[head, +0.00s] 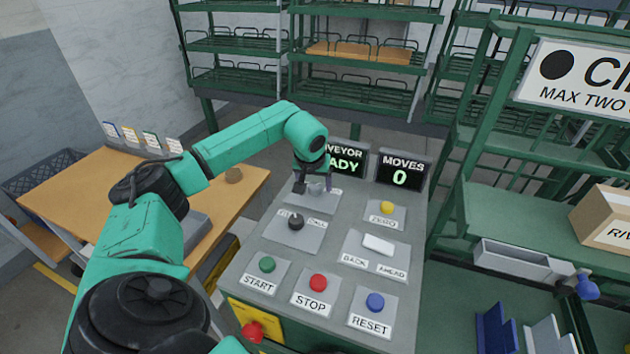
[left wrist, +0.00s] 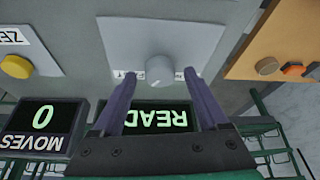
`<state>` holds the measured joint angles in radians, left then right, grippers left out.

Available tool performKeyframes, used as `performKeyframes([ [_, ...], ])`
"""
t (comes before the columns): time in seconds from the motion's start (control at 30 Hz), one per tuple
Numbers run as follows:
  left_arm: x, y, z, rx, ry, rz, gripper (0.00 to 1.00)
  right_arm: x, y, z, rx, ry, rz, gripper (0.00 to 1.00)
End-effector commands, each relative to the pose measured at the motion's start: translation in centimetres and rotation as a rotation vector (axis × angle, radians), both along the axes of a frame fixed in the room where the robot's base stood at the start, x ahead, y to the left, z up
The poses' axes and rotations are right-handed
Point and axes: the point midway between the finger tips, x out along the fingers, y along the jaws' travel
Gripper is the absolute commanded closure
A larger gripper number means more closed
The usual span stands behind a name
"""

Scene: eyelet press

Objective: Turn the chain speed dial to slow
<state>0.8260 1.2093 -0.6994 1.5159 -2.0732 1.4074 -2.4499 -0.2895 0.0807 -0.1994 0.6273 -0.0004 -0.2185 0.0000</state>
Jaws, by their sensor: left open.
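The chain speed dial appears to be the round grey knob (left wrist: 159,70) on a pale plate (left wrist: 160,42) in the left wrist view. In the head view the knob (head: 316,188) is small and partly covered by my gripper. My left gripper (head: 314,187) is over the plate at the top of the console. Its two purple-grey fingers are open, one on each side of the knob in the left wrist view (left wrist: 160,78). I cannot tell whether they touch it. The dial's lettering is partly hidden by the fingers, and its setting is not readable. My right gripper is not in view.
The grey console carries a black knob (head: 296,222), a yellow ZERO button (head: 386,208), a white rocker (head: 378,244), and START (head: 267,264), STOP (head: 318,282) and RESET (head: 375,301) buttons. Displays stand behind; MOVES (head: 404,172) reads 0. A wooden table (head: 95,190) is at left.

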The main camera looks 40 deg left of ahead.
Motion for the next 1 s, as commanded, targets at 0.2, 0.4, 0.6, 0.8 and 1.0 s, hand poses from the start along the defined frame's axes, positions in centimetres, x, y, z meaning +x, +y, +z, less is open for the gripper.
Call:
performKeyframes([
  [0.2, 0.1, 0.0, -0.3, 0.0, 0.0, -0.001, 0.23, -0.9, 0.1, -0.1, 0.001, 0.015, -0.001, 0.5],
  [0.4, 0.1, 0.0, -0.2, 0.0, 0.0, 0.0, 0.85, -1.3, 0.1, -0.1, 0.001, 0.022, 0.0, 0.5],
  [0.6, 0.1, 0.0, -0.2, 0.0, 0.0, 0.003, 1.0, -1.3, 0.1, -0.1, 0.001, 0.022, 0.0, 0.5],
  [0.8, 0.1, 0.0, -0.1, -0.001, -0.001, 0.037, 1.0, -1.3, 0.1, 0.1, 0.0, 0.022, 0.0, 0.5],
  [1.0, 0.2, -0.1, 0.0, -0.001, -0.001, 0.134, 1.0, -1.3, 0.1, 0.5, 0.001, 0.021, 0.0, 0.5],
])
